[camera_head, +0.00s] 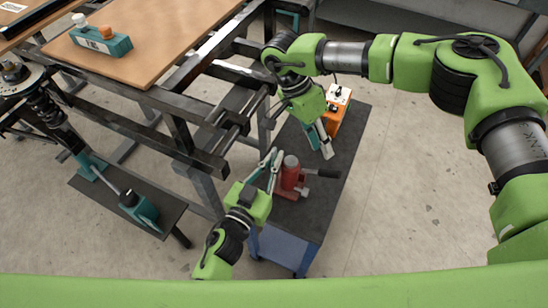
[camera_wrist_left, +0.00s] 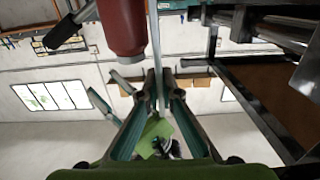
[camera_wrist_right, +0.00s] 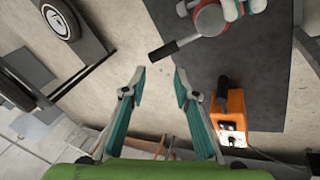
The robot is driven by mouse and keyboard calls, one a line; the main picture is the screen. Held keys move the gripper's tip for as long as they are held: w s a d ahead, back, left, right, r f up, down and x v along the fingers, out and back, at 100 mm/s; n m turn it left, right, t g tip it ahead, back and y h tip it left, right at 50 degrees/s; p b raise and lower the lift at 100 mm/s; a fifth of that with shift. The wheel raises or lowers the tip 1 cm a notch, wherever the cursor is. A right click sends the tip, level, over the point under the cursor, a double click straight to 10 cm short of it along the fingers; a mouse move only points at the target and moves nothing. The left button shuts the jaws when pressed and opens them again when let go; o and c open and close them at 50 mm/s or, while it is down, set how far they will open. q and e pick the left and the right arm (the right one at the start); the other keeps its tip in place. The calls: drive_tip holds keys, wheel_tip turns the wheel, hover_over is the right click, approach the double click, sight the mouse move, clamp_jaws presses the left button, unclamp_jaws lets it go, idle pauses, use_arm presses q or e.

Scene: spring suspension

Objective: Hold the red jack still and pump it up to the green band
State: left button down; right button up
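The red jack (camera_head: 290,178) stands upright on the dark top of a blue cart, with a grey cap and a black-gripped handle (camera_head: 322,173) reaching right. My left gripper (camera_head: 272,158) is just left of the jack. In the left wrist view its fingers (camera_wrist_left: 160,75) are narrowly apart, with the red jack body (camera_wrist_left: 123,25) beside them, not between them. My right gripper (camera_head: 325,142) is above the cart, behind the handle. In the right wrist view its fingers (camera_wrist_right: 159,72) are open and empty, and the handle (camera_wrist_right: 166,50) lies beyond the tips. I cannot make out a green band.
An orange box (camera_head: 332,115) stands on the cart (camera_head: 345,145) behind the jack; it also shows in the right wrist view (camera_wrist_right: 229,112). A steel frame (camera_head: 185,110) and wooden-topped table (camera_head: 160,40) stand left. Bare floor (camera_head: 420,190) lies right of the cart.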

clamp_jaws()
drive_tip(key=s+f+m+y, duration=0.3)
drive_tip(key=s+m+y, duration=0.1)
drive_tip(key=d+r+m+t, duration=0.1)
drive_tip(key=d, duration=0.1)
drive_tip(key=w+d+m+y, duration=0.1)
drive_tip(key=d+m, duration=0.1)
drive_tip(key=d+r+m+t, duration=0.1)
drive_tip(key=d, duration=0.1)
drive_tip(key=shift+w+d+r+t+y, duration=0.2)
drive_tip(key=shift+r+t+y, duration=0.1)
drive_tip(key=shift+r+y, duration=0.1)
drive_tip(key=shift+a+f, duration=0.1)
